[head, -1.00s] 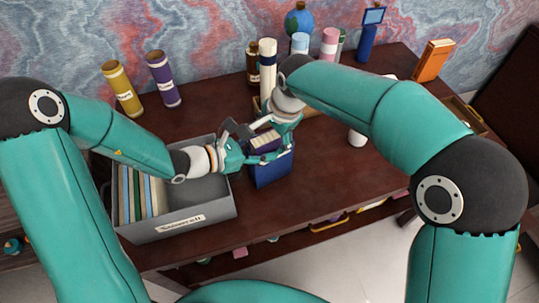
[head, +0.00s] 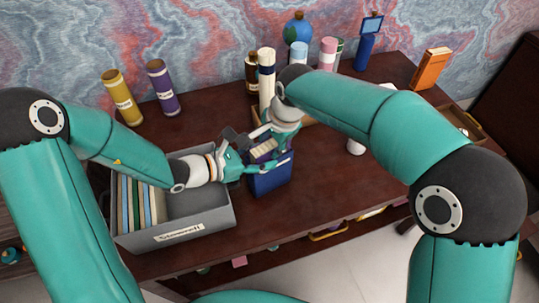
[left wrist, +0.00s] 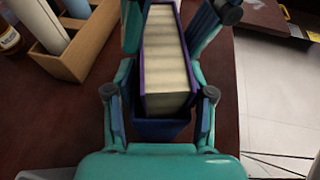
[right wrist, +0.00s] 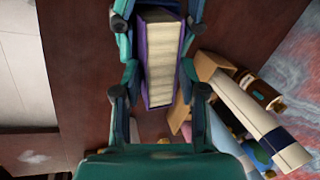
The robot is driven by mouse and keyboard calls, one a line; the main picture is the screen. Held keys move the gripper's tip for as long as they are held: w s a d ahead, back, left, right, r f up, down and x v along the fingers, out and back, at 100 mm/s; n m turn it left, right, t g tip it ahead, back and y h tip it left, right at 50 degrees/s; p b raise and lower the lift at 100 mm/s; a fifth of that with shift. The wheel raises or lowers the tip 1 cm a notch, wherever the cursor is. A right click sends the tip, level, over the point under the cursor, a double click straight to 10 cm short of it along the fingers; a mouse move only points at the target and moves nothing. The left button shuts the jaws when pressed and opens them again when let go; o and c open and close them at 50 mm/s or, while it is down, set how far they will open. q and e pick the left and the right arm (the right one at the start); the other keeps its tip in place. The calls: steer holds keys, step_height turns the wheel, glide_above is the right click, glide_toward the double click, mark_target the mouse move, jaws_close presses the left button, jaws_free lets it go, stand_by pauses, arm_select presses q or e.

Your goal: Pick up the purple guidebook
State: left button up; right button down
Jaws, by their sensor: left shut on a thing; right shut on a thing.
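The purple guidebook (head: 263,151) stands with its cream page edges facing up in a dark blue holder (head: 270,183). In the left wrist view the guidebook (left wrist: 167,60) lies between the fingers, with a dark blue edge below it. In the right wrist view the guidebook (right wrist: 161,62) also lies between the fingers. My left gripper (head: 250,167) is shut on it from the left. My right gripper (head: 270,143) is shut on it from behind and above. The fingers hide much of its covers, and the holder hides its lower part.
A grey bin (head: 215,221) with several upright books stands left of the holder. Yellow (head: 122,98) and purple (head: 162,88) tubes stand behind. A wooden box of bottles and rolls (head: 266,75) is close behind my right gripper.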

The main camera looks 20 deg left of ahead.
arm_select(q)
steer(key=shift+f, duration=0.15)
arm_select(e)
step_height(320, 180, up, 10)
steer(key=shift+r, duration=0.15)
steer(key=shift+w, duration=0.1)
arm_select(q)
steer(key=o, duration=1.3)
